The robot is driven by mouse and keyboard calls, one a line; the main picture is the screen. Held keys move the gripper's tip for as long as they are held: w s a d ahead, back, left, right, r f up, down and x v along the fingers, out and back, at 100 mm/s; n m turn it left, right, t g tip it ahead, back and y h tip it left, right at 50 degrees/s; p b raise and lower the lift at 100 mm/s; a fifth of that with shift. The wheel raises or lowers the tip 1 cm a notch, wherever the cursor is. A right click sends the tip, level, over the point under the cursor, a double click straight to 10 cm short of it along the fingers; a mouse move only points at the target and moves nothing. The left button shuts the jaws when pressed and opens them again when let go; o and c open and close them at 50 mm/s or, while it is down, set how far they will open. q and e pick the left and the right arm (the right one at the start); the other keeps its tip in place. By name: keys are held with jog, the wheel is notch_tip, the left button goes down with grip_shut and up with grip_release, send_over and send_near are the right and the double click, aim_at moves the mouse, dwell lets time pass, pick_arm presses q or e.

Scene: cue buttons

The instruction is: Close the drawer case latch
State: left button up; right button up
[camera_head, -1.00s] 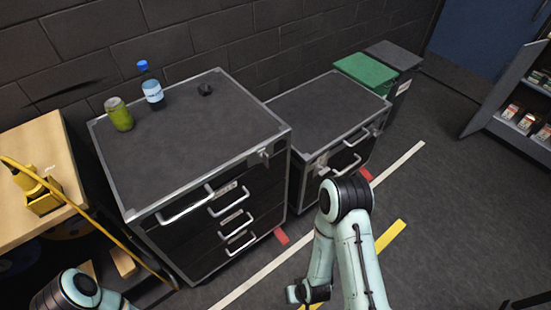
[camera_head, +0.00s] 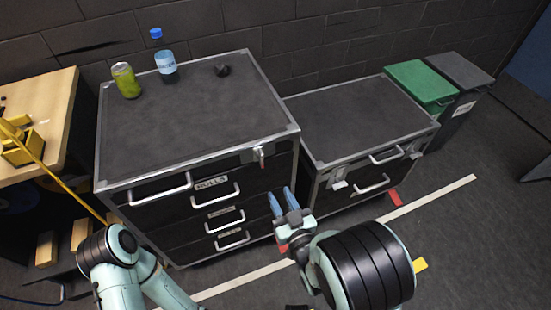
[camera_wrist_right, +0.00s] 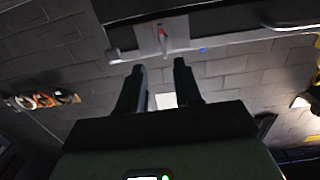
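The large black drawer case (camera_head: 200,128) with silver edges stands left of centre in the head view. Its latch (camera_head: 260,153), a small metal piece with a reddish tip, is on the front at the upper right corner. In the right wrist view the latch (camera_wrist_right: 161,38) shows at the top, beyond the fingertips, on a metal plate. My right gripper (camera_head: 281,199) is below and a little right of the latch, apart from it. Its two fingers (camera_wrist_right: 160,66) are spread with nothing between them. My left arm shows at lower left, but its gripper is not visible.
A can (camera_head: 126,80), a bottle (camera_head: 165,58) and a small dark object (camera_head: 222,70) stand on the case. A lower case (camera_head: 360,120) stands close on the right, with green (camera_head: 420,82) and grey bins beyond. A wooden table (camera_head: 40,115) is at left.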

aim_at(263, 162)
jog(key=x, duration=1.3)
jog(key=shift+w+a+r, duration=0.2)
jog(key=shift+r, duration=0.2)
grip_shut()
